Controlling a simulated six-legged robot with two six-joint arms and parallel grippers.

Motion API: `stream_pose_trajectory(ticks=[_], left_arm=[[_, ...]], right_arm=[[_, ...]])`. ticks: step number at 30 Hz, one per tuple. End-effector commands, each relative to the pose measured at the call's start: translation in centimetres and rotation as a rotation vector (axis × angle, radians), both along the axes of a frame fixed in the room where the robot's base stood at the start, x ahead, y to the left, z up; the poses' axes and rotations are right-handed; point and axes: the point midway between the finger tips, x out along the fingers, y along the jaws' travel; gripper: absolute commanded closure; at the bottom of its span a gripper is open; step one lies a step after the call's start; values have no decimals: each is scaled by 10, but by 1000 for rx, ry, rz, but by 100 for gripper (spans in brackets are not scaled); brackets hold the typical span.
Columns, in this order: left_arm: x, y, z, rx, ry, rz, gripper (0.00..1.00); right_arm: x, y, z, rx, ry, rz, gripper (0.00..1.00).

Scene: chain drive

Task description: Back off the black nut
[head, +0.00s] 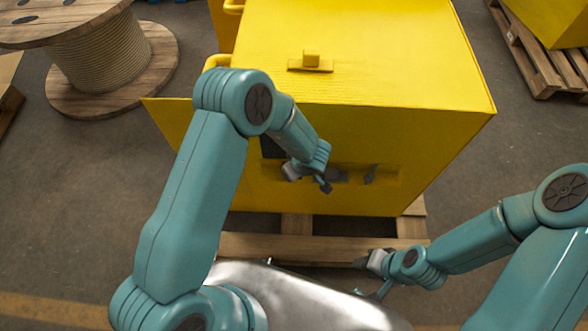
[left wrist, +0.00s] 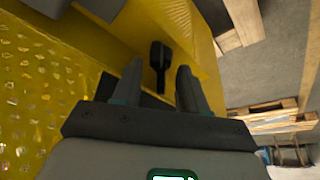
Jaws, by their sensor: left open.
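A yellow machine housing (head: 440,140) has a recess in its front face. A small dark part (head: 370,174) sits in the recess, right of my left gripper (head: 308,184). In the left wrist view a black part with a rounded head and narrow stem (left wrist: 158,55) stands out from the yellow surface. It appears just beyond and between the fingertips of my left gripper (left wrist: 158,76), which is open and empty. I cannot tell a black nut for certain in either view. My right gripper (head: 368,268) is low in front of the housing, over the pallet edge; its finger opening is unclear.
The housing stands on a wooden pallet (head: 297,224). A yellow block (head: 311,60) sits on its top. A yellow panel (head: 170,122) sticks out at its left. A cable spool (head: 100,65) stands at the back left. Another pallet (head: 530,55) is at the back right.

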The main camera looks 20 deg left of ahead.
Motion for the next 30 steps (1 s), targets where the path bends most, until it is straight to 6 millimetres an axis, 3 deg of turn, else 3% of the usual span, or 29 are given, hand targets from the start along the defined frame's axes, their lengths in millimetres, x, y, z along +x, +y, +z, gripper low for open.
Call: stream_pose_trajectory(ticks=[6,9,10,30], left_arm=[[0,0,0,0,0,0,61],[0,0,0,0,0,0,93],[0,0,0,0,0,0,100],[0,0,0,0,0,0,100]], right_arm=[[0,0,0,0,0,0,57],[0,0,0,0,0,0,57],[0,0,0,0,0,0,57],[0,0,0,0,0,0,57]])
